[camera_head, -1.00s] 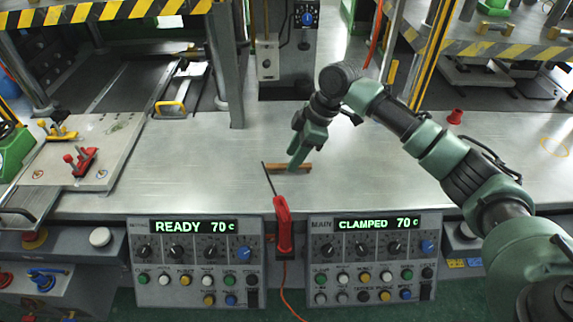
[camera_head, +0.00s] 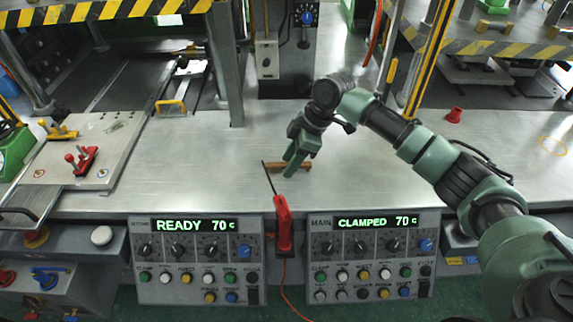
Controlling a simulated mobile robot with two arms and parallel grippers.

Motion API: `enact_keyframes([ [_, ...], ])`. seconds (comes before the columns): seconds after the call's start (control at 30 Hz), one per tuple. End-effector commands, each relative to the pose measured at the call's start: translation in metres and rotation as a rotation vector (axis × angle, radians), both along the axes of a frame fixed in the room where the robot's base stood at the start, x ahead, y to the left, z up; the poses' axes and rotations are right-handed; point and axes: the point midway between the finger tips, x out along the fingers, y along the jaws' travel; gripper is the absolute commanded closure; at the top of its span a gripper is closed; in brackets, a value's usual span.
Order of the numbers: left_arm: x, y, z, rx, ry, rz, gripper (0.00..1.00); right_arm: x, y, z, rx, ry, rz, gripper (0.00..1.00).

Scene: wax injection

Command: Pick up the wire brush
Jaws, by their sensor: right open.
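The wire brush (camera_head: 305,166), a short brown wooden stick, lies on the grey metal table just behind the control panels. My right gripper (camera_head: 290,170) reaches down over its middle from behind and hides part of it. Its jaws are open, with the fingertips at or just above the brush; I cannot tell whether they touch it. The bristles cannot be made out. My left gripper is not in view.
A red-handled tool (camera_head: 283,225) with a thin dark tip stands between the two control panels, close in front of the brush. A red cap (camera_head: 454,115) sits at the back right. The metal table (camera_head: 190,175) is clear on the left side of the brush.

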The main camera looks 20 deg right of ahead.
Motion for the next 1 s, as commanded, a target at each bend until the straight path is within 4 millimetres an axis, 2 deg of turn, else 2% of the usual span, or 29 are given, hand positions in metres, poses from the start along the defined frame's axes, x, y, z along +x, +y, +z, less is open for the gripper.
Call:
enact_keyframes([
  [0.33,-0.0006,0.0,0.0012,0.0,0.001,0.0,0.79,0.0002,0.0002,-0.001,0.0,0.0,0.0,0.58],
  [0.37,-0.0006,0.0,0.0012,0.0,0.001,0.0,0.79,0.0002,0.0002,-0.001,0.0,0.0,0.0,0.64],
  [0.4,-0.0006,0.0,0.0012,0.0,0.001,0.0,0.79,0.0002,0.0002,-0.001,0.0,0.0,0.0,0.75],
  [0.5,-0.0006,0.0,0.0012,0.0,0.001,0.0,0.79,0.0002,0.0002,-0.001,0.0,0.0,0.0,1.0],
  [0.83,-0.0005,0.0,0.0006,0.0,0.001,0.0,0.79,0.0003,0.0001,-0.0008,0.001,-0.001,0.0,1.0],
  [1.0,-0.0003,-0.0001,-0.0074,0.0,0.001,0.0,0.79,0.0008,0.0,0.0012,0.0,-0.004,0.001,1.0],
])
